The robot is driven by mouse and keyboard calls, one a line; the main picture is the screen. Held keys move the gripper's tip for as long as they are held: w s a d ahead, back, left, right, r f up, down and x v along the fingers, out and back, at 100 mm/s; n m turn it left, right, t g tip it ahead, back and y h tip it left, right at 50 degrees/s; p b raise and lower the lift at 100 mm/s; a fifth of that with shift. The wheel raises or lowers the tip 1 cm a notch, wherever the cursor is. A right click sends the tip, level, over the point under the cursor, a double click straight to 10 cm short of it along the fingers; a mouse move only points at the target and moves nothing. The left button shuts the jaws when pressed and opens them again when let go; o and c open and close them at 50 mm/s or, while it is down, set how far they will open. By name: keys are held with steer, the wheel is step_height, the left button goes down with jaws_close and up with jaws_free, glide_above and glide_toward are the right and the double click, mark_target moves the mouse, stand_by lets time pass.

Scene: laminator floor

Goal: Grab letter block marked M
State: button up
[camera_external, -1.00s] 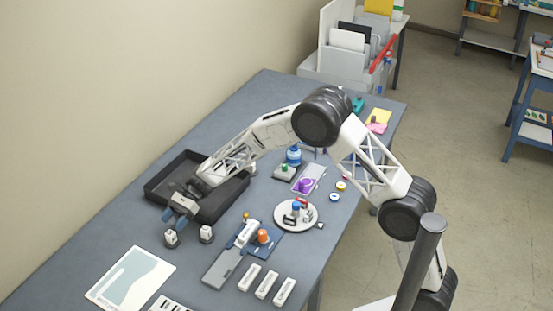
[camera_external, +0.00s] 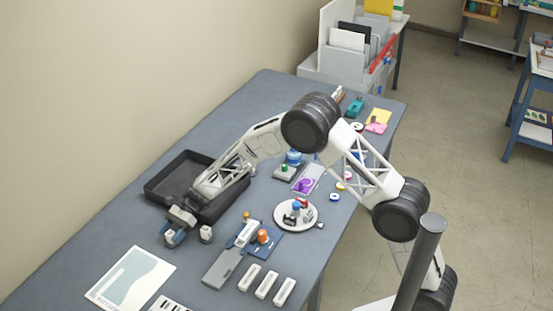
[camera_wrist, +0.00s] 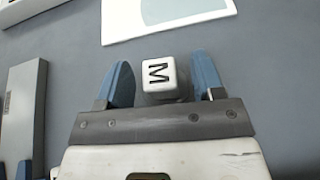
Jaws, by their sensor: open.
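The letter block marked M (camera_wrist: 158,76) is a white cube with a black M on its face. In the wrist view it sits between the two blue fingers of my gripper (camera_wrist: 163,84), with a gap visible on each side. In the external view my gripper (camera_external: 173,236) is low at the near end of the table, around the M block (camera_external: 170,237), which is partly hidden by the fingers. The gripper is open.
A second small block (camera_external: 206,233) stands just right of my gripper. A black tray (camera_external: 158,189) lies behind it under my arm. A white and teal sheet (camera_external: 130,277) lies in front. A grey and blue device (camera_external: 222,268) is to the right.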

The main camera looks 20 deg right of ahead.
mark_target(170, 233)
steer(key=shift+s+a, duration=0.15)
steer(key=shift+a, duration=0.05)
steer(key=shift+c, duration=0.4)
jaws_close()
steer(key=shift+r, duration=0.1)
stand_by(0.3)
steer(key=shift+r, duration=0.75)
step_height(170, 233, up, 2)
steer(key=shift+r, duration=0.1)
steer(key=s+d, duration=0.3)
steer(key=d, duration=0.1)
steer(key=s+d, duration=0.3)
steer(key=d, duration=0.1)
steer(key=s+d+r, duration=0.1)
steer(key=s+d, duration=0.2)
steer(key=d, duration=0.1)
steer(key=shift+s+d, duration=0.25)
steer(key=shift+d, duration=0.15)
